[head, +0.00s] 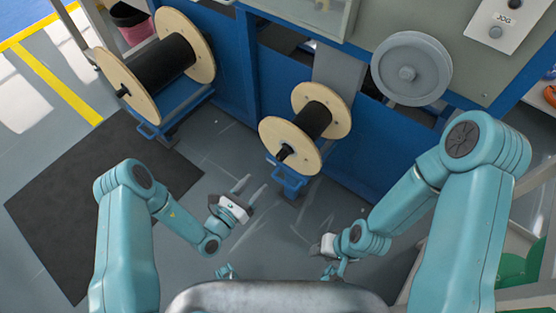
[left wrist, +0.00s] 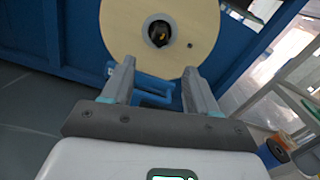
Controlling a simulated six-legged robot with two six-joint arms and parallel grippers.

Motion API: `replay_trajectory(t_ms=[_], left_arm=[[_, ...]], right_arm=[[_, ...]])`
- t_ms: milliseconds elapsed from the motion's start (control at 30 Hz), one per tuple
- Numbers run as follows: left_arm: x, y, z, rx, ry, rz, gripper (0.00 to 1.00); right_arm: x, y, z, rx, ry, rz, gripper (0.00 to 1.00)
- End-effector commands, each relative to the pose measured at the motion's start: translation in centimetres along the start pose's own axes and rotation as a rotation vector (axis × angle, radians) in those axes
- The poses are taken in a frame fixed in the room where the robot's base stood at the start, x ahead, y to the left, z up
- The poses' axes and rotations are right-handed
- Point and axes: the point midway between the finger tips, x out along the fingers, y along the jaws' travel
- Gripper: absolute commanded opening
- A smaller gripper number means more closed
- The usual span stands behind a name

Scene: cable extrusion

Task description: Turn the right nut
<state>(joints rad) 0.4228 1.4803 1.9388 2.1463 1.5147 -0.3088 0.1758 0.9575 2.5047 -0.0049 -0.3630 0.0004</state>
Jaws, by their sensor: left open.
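The right nut (head: 283,152) is a small dark piece at the hub of the near wooden flange of the smaller right spool (head: 306,118). In the left wrist view a dark hub with a yellowish spot (left wrist: 159,33) sits in the centre of a round wooden flange (left wrist: 125,30). My left gripper (head: 257,182) is open and empty, below and to the left of the right nut, apart from it. Its two fingers (left wrist: 159,70) show below the hub in the wrist view. My right gripper (head: 326,246) is lower right; its fingers are not clear.
A larger black-wound spool (head: 165,65) stands at the upper left on a blue stand. Blue stand parts (head: 290,178) lie under the right spool. A grey wheel (head: 411,68) is on the machine at right. A dark mat (head: 75,200) lies at left. Open floor surrounds my grippers.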

Motion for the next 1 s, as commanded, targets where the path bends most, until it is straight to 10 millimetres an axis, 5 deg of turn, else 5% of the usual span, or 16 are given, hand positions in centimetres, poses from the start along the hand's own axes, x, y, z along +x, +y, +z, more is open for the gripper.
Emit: replay_trajectory(t_ms=[300,500,933,1000], left_arm=[[7.8,-0.2,-0.2,0.003,-0.004,-0.002,0.59],[11.1,-0.2,-0.2,0.001,-0.003,0.002,0.59],[12.4,-0.2,0.0,-0.002,-0.001,0.005,0.59],[12.4,-0.2,-0.1,-0.002,-0.001,0.005,0.43]], right_arm=[[1.4,0.5,0.0,0.0,0.0,0.0,0.43],[2.1,0.8,0.0,0.0,0.0,0.0,0.43],[2.2,0.8,0.0,0.0,0.0,0.0,0.43],[2.2,0.8,0.0,0.0,0.0,0.0,0.43]])
